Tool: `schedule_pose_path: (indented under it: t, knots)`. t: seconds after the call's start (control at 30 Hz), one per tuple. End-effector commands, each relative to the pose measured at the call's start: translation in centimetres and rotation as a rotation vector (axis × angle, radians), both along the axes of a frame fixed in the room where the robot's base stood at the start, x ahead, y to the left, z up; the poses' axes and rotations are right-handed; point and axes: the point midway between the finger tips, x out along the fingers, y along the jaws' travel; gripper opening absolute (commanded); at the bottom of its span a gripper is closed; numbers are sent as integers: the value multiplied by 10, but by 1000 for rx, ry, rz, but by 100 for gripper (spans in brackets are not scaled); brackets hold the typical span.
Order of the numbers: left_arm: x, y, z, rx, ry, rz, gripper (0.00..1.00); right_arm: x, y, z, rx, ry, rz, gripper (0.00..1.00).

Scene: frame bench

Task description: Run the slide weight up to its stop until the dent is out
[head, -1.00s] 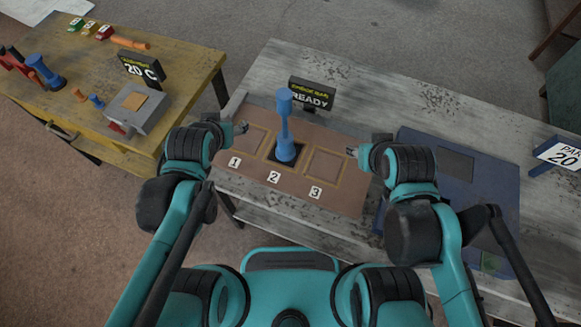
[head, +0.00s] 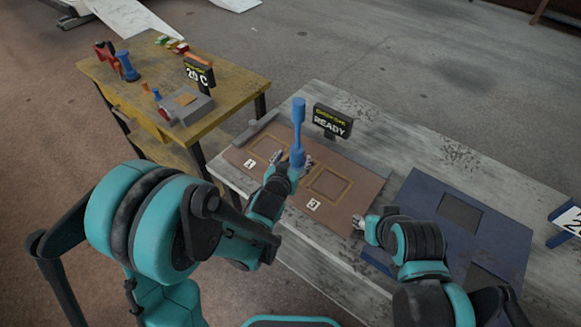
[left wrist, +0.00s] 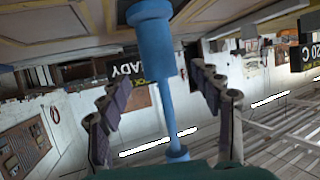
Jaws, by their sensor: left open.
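A blue slide-hammer-like tool (head: 298,130) stands upright on the brown board (head: 345,205) at the middle station, with a thick upper end, a thin rod and a thick lower block. I cannot tell for sure which part is the slide weight. My left gripper (head: 290,160) is at its lower part. In the left wrist view, which is upside down, the tool (left wrist: 151,38) runs between the spread fingers of the left gripper (left wrist: 160,85), with gaps on both sides. My right gripper (head: 359,222) is by the board's right edge, empty; its jaw opening is unclear. Any dent is hidden.
A black sign (head: 332,122) reading READY stands behind the tool. A blue panel (head: 470,225) lies right of the board. A yellow bench (head: 225,105) at the left holds a grey box (head: 184,104), a 20 C sign (head: 199,74) and small tools.

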Motion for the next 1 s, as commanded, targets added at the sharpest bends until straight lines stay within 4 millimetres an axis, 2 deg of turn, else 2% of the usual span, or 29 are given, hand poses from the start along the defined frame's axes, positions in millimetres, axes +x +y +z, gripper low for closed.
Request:
schedule_pose_path:
  t: [0.1,0.3,0.43,0.7,0.77,0.93,0.97,1.0]
  knots:
    - [19,-4,-10,1,0,1,65,0,0,-8,0,0,0,40]
    - [42,-10,-20,0,1,0,65,0,0,-15,0,0,0,40]
    - [49,-12,-22,0,1,0,65,0,0,-16,0,0,0,40]
    - [51,-12,-22,1,1,1,65,0,0,-16,0,0,0,40]
    - [51,-12,-22,1,1,1,52,0,0,-16,0,0,0,40]
    - [51,-12,-22,1,1,1,7,0,0,-16,0,0,0,40]
    - [51,-12,-22,1,1,1,0,0,0,-16,0,0,0,40]
    - [51,-12,-22,1,1,1,0,0,0,-16,0,0,0,40]
